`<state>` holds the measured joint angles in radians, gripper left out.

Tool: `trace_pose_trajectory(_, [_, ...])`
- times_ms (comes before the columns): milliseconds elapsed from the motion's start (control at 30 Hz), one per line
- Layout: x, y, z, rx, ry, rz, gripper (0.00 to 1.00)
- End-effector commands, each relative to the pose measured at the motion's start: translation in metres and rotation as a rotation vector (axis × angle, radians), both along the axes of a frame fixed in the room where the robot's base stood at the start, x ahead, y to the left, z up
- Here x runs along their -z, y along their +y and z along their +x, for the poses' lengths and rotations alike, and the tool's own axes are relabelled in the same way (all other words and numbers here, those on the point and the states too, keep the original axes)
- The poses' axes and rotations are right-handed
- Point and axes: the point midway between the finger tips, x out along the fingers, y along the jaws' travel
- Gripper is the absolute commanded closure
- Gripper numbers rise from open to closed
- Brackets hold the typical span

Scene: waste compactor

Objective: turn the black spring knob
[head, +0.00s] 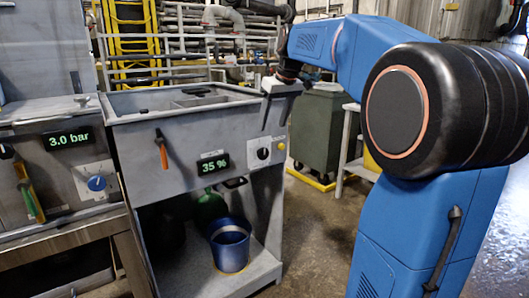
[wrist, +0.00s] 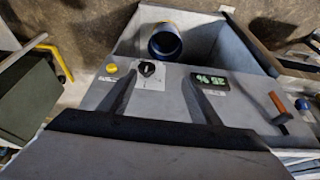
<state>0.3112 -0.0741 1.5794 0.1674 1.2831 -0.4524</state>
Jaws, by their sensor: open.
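The black spring knob (head: 263,153) sits on a pale plate at the right end of the grey compactor's front panel. In the wrist view the knob (wrist: 148,69) appears beyond my fingertips, between their lines and nearer the left finger. My gripper (wrist: 158,78) is open, with two dark fingers apart and nothing between them. In the head view my gripper (head: 280,88) is by the panel's upper right corner, above the knob. I see no contact with the knob, and its exact distance is hard to tell.
A yellow button (head: 281,146) is just right of the knob. A display reading 35 % (head: 214,164) and an orange-handled lever (head: 161,149) are to its left. A blue bucket (head: 230,245) stands on the shelf below. A green bin (head: 318,125) stands behind.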

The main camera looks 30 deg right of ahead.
Motion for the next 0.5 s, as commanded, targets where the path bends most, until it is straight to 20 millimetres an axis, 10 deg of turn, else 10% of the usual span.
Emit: trace_pose_trajectory(500, [0.004,-0.03,0.043,-0.021,-0.001,0.001,0.43])
